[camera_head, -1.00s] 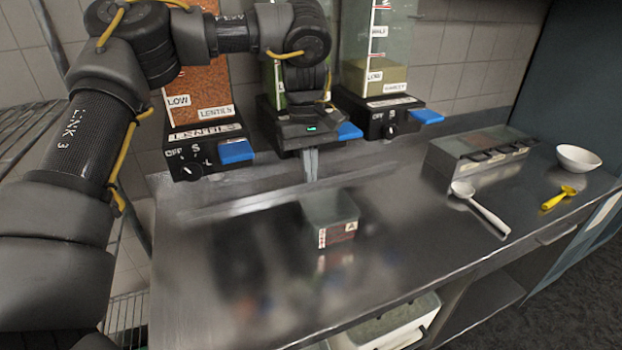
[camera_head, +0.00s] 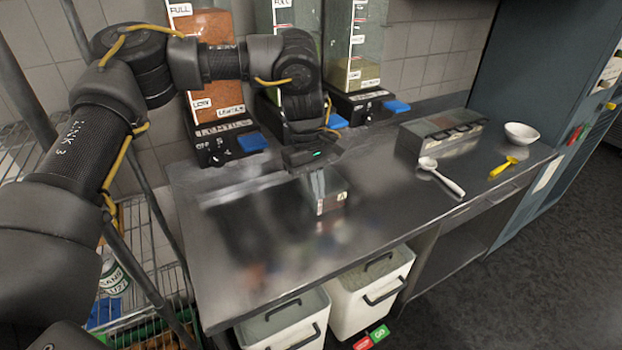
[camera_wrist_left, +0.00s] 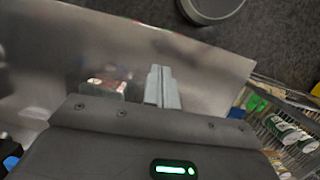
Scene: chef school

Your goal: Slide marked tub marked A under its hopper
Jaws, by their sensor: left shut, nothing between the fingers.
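The tub marked A (camera_head: 331,203), a small grey open box with a label on its front, stands on the steel counter in front of the middle hopper. In the left wrist view the tub (camera_wrist_left: 104,88) is partly hidden behind my gripper body, left of the fingers. My left gripper (camera_wrist_left: 163,72) is shut and empty. In the head view the left gripper (camera_head: 314,176) is low at the tub; whether it touches cannot be told. The lentils hopper (camera_head: 216,104) stands left, and another hopper (camera_head: 352,65) right. My arm hides much of the middle hopper. My right gripper is not in view.
A steel condiment box (camera_head: 440,138), a white scoop (camera_head: 445,180), a yellow scoop (camera_head: 503,167) and a white bowl (camera_head: 521,135) lie to the right. White bins (camera_head: 370,295) stand below the counter (camera_head: 230,275). The counter's front left is clear.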

